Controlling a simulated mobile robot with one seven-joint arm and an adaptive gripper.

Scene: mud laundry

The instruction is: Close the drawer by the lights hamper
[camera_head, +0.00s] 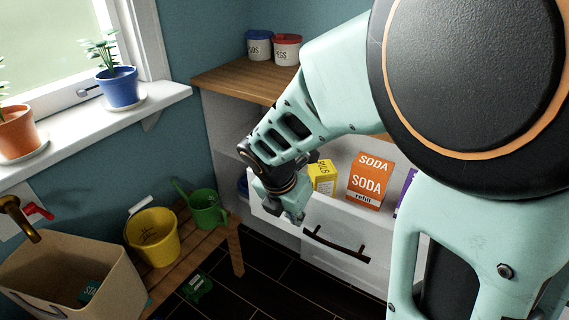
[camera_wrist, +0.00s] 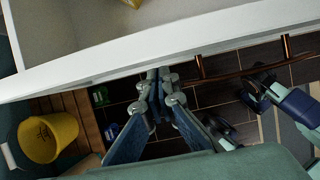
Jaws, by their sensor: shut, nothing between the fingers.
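The white drawer (camera_head: 345,226) stands pulled out below the wooden counter, with boxes inside. Its dark bar handle (camera_head: 335,246) is on the front face. In the wrist view the drawer's white front edge (camera_wrist: 200,38) crosses the picture, and the handle (camera_wrist: 240,76) shows at right. My gripper (camera_head: 297,217) is shut and empty, just outside the drawer front, left of the handle. In the wrist view its fingertips (camera_wrist: 158,74) are at the front edge; I cannot tell whether they touch it. I cannot make out a lights hamper in either view.
An orange soda box (camera_head: 368,184) and a yellow box (camera_head: 323,177) stand in the drawer. A wooden bench (camera_head: 237,246) with a yellow bucket (camera_head: 153,238) and a green watering can (camera_head: 206,210) is at left. A green item (camera_head: 196,288) lies on the dark floor.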

